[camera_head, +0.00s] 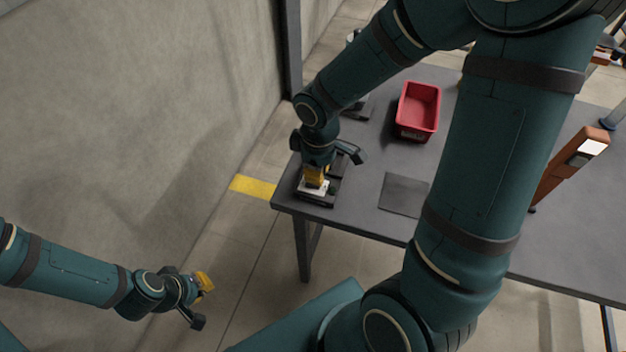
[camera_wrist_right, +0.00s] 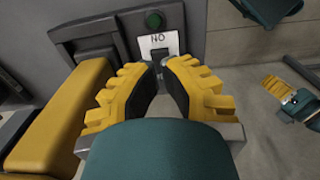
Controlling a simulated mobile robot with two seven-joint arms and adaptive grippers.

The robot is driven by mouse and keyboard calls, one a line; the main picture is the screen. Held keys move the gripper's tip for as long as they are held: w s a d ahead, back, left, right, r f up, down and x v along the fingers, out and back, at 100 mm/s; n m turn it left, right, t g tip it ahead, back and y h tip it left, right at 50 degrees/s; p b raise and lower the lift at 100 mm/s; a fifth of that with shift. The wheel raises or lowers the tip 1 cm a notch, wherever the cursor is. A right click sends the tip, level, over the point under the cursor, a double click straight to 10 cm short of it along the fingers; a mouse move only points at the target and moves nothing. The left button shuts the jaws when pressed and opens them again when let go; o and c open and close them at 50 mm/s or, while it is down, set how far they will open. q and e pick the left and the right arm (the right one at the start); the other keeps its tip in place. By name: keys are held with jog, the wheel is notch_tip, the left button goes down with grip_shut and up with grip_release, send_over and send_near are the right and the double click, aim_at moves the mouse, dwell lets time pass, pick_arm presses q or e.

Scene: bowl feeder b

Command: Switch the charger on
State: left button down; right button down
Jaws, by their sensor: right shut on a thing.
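The charger (camera_head: 318,200) is a dark unit at the table's near left corner. In the right wrist view its dark face (camera_wrist_right: 88,42) carries a white plate lettered "NO" (camera_wrist_right: 159,42) from this side and a round green button or lamp (camera_wrist_right: 153,19). My right gripper (camera_wrist_right: 160,72) has its yellow-padded fingertips close together at the plate's edge, shut on a small dark part there, seemingly the switch. The fingers hide most of it, so its position cannot be told. My left gripper (camera_head: 206,300) is open and empty, low over the floor, away from the table.
On the table (camera_head: 350,215) are a red bin (camera_head: 418,108), a dark flat mat (camera_head: 403,195) and an orange-brown stand (camera_head: 570,165). A concrete wall (camera_head: 130,100) and a yellow floor strip (camera_head: 252,187) are at left.

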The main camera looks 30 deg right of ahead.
jog(key=shift+f+b, duration=0.55)
jog(key=shift+f, duration=0.7)
dwell(1.2)
jog(key=shift+f, duration=0.5)
dwell(0.4)
jog(key=shift+r+p, duration=3)
jog(key=shift+r, duration=0.55)
